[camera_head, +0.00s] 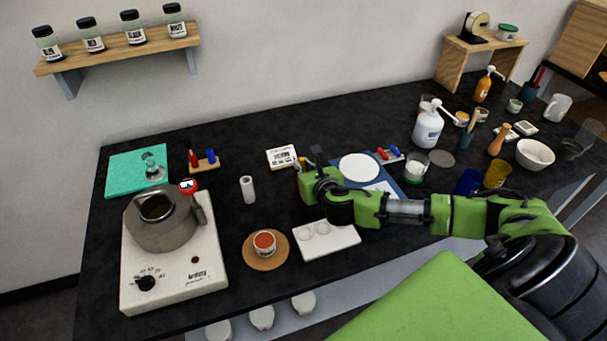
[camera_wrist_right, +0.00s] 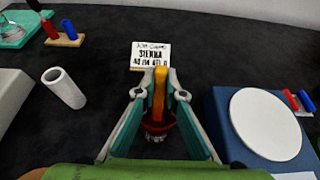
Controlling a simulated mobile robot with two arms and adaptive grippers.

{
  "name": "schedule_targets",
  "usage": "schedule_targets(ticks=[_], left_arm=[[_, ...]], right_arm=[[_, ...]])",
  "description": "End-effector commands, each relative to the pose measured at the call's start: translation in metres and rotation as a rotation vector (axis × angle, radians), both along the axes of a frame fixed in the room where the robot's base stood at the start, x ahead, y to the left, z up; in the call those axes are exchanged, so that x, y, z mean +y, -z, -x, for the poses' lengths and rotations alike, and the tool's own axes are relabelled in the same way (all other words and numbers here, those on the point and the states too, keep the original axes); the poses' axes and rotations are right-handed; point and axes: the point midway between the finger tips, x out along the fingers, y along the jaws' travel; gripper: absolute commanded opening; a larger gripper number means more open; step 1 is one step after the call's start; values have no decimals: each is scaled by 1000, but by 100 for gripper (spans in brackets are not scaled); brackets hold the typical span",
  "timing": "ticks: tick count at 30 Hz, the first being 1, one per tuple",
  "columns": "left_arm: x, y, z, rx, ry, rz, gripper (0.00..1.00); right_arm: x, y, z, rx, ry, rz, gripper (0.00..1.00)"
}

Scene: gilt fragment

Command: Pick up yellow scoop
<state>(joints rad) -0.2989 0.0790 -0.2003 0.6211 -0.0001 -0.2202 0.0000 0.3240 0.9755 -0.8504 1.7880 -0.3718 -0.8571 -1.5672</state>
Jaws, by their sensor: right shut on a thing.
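The yellow scoop (camera_wrist_right: 159,90) shows in the right wrist view as a narrow yellow handle standing between my fingertips. My right gripper (camera_wrist_right: 157,98) is shut on it from both sides. A dark red round thing lies low between the fingers, partly hidden by them; I cannot tell whether it belongs to the scoop. In the head view my right gripper (camera_head: 301,172) is over the middle of the black counter, and the scoop is mostly hidden there. My left gripper is in neither view.
A white label card (camera_head: 281,157) stands just beyond the gripper. A white cylinder (camera_head: 247,189) is to the left, and a blue board with a white disc (camera_head: 359,167) to the right. A hotplate with a kettle (camera_head: 165,224) is at far left. Bottles and bowls crowd the right.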

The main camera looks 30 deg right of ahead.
Motion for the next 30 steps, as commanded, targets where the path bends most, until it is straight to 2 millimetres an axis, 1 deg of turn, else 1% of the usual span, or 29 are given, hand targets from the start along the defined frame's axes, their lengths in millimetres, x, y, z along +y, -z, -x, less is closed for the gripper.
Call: schedule_targets(ticks=[2,5,15,18,22,30], left_arm=[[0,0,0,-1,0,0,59],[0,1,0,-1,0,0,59],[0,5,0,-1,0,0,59],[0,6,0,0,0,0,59],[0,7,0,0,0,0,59],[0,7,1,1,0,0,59]], right_arm=[[0,-2,0,-1,0,0,0],[0,-10,-1,-3,-1,0,0],[0,-76,-1,-6,-1,0,0],[0,-89,-1,-4,0,1,0],[0,-99,0,-1,-1,0,0],[0,-101,0,0,0,0,0]])
